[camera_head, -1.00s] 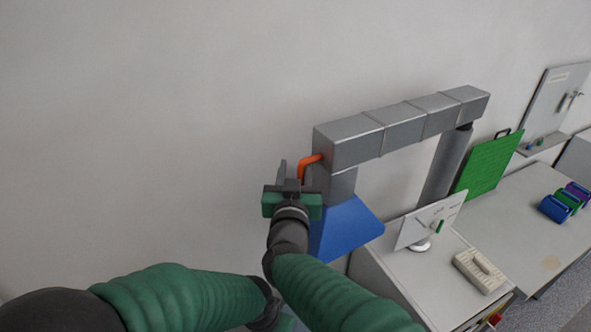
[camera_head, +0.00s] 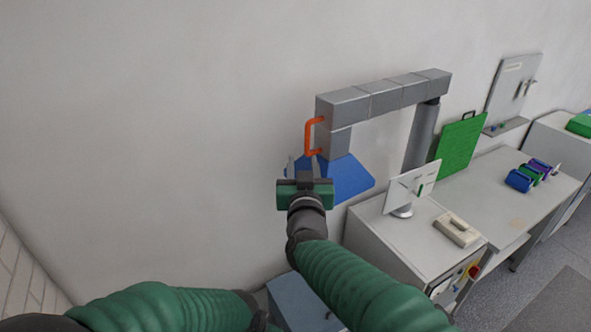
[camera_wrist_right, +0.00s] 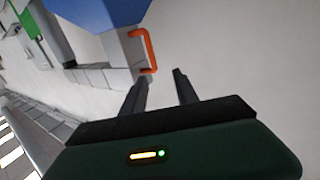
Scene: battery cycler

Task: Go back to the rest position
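My right gripper (camera_head: 304,170) is raised in front of the blue hood at the end of the grey duct. Its two dark fingers stand apart with nothing between them; the right wrist view shows the same open fingers (camera_wrist_right: 160,84). The orange handle (camera_head: 309,137) on the duct is just beyond the fingertips, apart from them. In the right wrist view the handle (camera_wrist_right: 151,50) shows whole, with clear space around it. My left arm comes in low at the left of the head view; its gripper is not visible.
The blue hood (camera_head: 345,178) hangs from the grey duct (camera_head: 368,96). A monitor (camera_head: 404,188) and a beige device (camera_head: 457,230) stand on the grey cabinet. A green board (camera_head: 460,146), and blue, green and purple rolls (camera_head: 519,180) are farther right. The wall at left is bare.

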